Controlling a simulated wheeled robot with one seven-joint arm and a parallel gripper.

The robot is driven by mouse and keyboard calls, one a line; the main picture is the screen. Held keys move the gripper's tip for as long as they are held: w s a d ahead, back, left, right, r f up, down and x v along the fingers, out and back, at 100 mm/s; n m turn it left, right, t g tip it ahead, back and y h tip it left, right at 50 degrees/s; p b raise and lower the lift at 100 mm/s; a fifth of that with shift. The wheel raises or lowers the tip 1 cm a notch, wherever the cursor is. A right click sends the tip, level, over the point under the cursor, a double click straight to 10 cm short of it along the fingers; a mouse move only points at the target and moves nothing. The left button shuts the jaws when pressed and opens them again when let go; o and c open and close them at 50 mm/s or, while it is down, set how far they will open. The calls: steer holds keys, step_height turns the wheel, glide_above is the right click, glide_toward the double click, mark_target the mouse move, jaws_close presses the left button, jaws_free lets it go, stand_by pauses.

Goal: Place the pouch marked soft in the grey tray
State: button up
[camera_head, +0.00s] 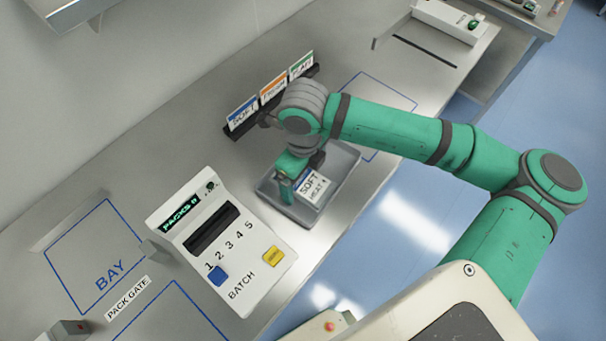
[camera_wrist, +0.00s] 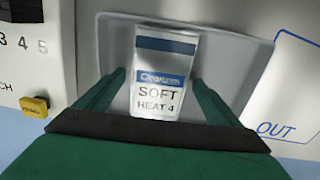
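The pouch marked soft (camera_head: 311,188) is white with a blue band and reads "SOFT HEAT 4". It is within the outline of the grey tray (camera_head: 342,163), and appears to rest in it. In the wrist view the pouch (camera_wrist: 158,98) lies between the fingertips, with the tray (camera_wrist: 235,55) behind it. My gripper (camera_head: 287,190) is over the tray, pointing down beside the pouch. In the wrist view my gripper (camera_wrist: 158,77) has its fingers spread, with a gap showing between the left finger and the pouch. The arm hides part of the tray.
A white batch machine (camera_head: 225,245) with blue and yellow buttons stands just left of the tray. A dark rack (camera_head: 245,127) of labelled cards or pouches stands behind. An outlined OUT area (camera_wrist: 285,90) is right of the tray. A BAY outline (camera_head: 95,255) is at left.

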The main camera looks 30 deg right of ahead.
mark_target(303, 179)
steer(key=shift+r, duration=0.1)
step_height(303, 179, up, 12)
stand_by(0.7)
steer(key=shift+w, duration=0.1)
stand_by(0.4)
